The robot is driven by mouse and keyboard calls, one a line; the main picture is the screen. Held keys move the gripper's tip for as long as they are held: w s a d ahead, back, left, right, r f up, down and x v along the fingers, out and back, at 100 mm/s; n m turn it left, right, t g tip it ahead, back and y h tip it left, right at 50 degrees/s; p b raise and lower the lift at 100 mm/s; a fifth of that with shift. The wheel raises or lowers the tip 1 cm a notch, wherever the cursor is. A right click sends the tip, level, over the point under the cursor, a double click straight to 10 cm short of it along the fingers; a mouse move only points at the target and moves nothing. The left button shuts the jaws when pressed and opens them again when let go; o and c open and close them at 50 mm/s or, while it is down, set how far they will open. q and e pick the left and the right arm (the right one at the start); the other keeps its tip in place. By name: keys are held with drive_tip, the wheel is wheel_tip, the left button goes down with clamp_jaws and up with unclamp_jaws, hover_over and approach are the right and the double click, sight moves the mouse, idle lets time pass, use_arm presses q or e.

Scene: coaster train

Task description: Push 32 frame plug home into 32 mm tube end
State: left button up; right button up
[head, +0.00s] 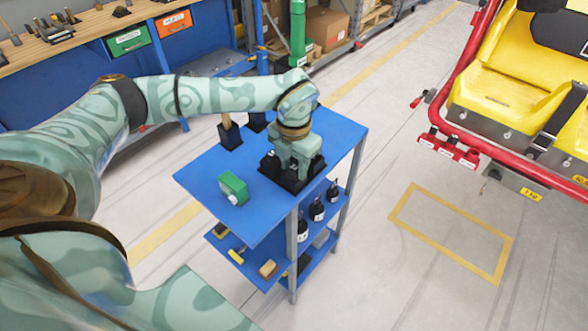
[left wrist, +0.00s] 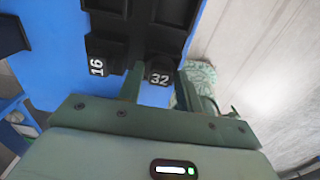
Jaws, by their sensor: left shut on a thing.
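The black plug marked 32 (left wrist: 159,74) sits at the black rack (head: 290,184) on the blue cart top. My left gripper (left wrist: 159,88) reaches down over the rack, its two fingers on either side of the plug and shut on it. The head view hides the plug behind my gripper and the rack. Beside it in the left wrist view is a black piece marked 16 (left wrist: 97,68). The red tube frame (head: 460,85) of a yellow-seated train car is at the right; I cannot make out a 32 mm open tube end. My right gripper is not in view.
A green box (head: 233,188) lies on the cart top (head: 210,170). Black bottles (head: 317,209) and small items stand on the lower shelf. A workbench (head: 60,40) is at the back left. Clear floor with a yellow-outlined rectangle (head: 450,232) lies between cart and train car.

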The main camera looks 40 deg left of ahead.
sight(294, 166)
use_arm(q)
drive_tip(key=shift+r, duration=0.45)
wheel_tip(294, 166, up, 3)
drive_tip(key=shift+w+f+p, duration=0.1)
drive_tip(key=shift+p, duration=0.6)
drive_tip(key=s+d+r+p, duration=0.2)
drive_tip(key=d+r, duration=0.7)
drive_tip(key=d, duration=0.4)
drive_tip(key=shift+s+d+r, duration=0.15)
drive_tip(key=shift+s+d, duration=0.2)
drive_tip(key=shift+d, duration=0.05)
